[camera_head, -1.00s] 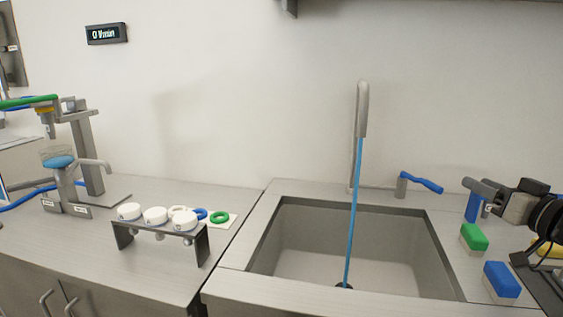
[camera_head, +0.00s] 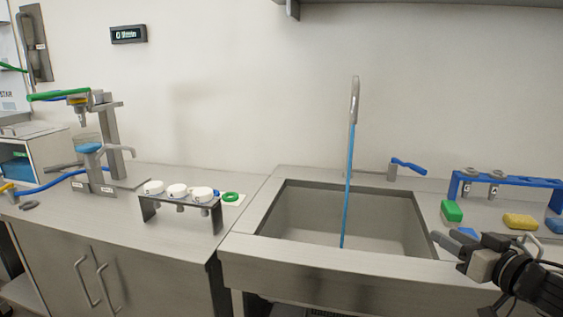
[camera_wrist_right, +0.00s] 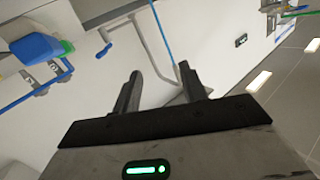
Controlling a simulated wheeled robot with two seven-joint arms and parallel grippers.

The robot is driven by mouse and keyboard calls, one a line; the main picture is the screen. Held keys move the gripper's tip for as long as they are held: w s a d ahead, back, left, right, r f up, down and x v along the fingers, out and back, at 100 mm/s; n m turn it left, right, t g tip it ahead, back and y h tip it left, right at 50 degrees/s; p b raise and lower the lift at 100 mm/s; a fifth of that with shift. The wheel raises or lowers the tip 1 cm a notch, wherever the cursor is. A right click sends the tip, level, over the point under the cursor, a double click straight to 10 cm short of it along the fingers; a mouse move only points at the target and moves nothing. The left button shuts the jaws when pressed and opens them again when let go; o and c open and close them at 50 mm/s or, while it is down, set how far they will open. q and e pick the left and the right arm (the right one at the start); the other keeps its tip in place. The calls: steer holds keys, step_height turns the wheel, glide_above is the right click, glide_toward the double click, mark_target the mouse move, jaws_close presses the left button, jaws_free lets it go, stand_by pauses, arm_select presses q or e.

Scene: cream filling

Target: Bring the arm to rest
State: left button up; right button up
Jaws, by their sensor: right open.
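My right gripper (camera_head: 450,245) is at the lower right of the head view, in front of the counter to the right of the sink. In the right wrist view its two fingers (camera_wrist_right: 158,88) stand apart with nothing between them, so it is open and empty. The wrist view is tilted and shows the sink side and wall beyond the fingers. My left gripper does not show in the head view.
The sink (camera_head: 345,215) has a tall tap with a blue hose (camera_head: 348,190). A blue rack (camera_head: 510,180), a green-topped sponge (camera_head: 451,211) and a yellow sponge (camera_head: 520,221) lie right. A rack of white-lidded pieces (camera_head: 180,205) and a dispenser (camera_head: 108,140) stand left.

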steer(key=s+a+f+g, duration=0.1)
steer(key=s+a+f, duration=0.3)
steer(key=a+f, duration=0.3)
steer(key=s+a+f+g, duration=0.1)
steer(key=s+a+f, duration=0.3)
steer(key=f, duration=0.4)
steer(key=s+a+f+g, duration=0.1)
steer(key=s+a+f, duration=0.2)
steer(key=s+f, duration=0.1)
steer(key=s+a+f+g+h, duration=0.1)
steer(key=s+a+f, duration=0.2)
steer(key=s, duration=0.4)
steer(key=s+a+f+g+h, duration=0.1)
steer(key=s+a+f, duration=0.2)
steer(key=s, duration=0.3)
steer(key=shift+s+f+n+g, duration=0.15)
steer(key=shift+f+n+g, duration=0.2)
steer(key=shift+f, duration=0.45)
